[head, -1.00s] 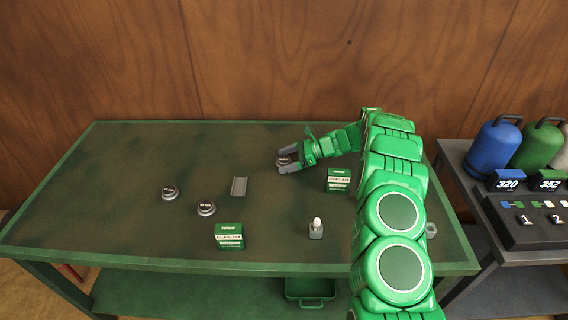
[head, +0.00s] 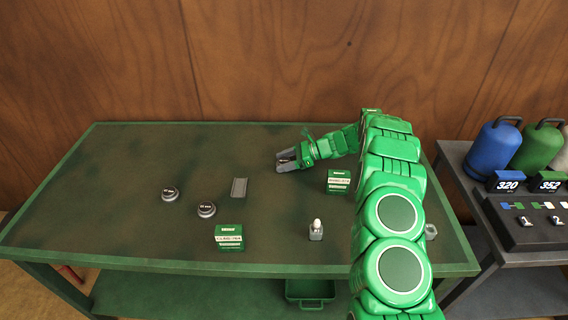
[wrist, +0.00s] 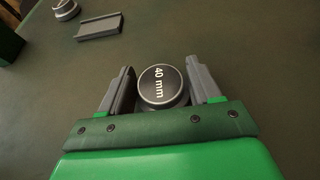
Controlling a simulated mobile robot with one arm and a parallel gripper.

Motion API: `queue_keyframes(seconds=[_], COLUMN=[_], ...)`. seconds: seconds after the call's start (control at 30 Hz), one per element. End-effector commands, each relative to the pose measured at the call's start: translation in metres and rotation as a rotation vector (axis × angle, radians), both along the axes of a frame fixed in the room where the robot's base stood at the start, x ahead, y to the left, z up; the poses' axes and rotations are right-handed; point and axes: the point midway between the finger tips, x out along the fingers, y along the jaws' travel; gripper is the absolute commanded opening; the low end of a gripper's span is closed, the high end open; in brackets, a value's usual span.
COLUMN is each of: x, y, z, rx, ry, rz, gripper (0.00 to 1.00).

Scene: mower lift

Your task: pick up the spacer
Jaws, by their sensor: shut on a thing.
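My gripper (head: 284,160) is shut on a round spacer, a grey disc with a dark top marked "40 mm" (wrist: 162,86). In the wrist view the spacer sits between the two grey fingers of my gripper (wrist: 161,90), label up. In the head view the fingers mostly hide it. I cannot tell whether it is clear of the table. Two similar discs, the left one (head: 170,194) and the nearer one (head: 206,210), stand on the green table to the left of my gripper.
A grey channel-shaped piece (head: 239,188) lies between the discs and my gripper. Green boxes stand at the front (head: 229,237) and below my forearm (head: 339,181). A small grey holder with a white top (head: 316,230) is near the front edge. The table's back left is clear.

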Motion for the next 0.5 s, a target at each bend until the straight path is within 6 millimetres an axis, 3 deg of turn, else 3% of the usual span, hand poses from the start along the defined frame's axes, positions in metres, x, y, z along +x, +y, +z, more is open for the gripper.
queue_keyframes(seconds=[0.17,0.33,0.5], x=[-0.001,0.000,-0.013], y=[0.000,0.001,-0.003], z=[0.007,0.030,0.047], rx=[-0.002,-0.002,-0.001], ry=[0.000,-0.001,-0.001], rz=[0.001,0.001,0.001], gripper=[0.26,0.26,0.26])
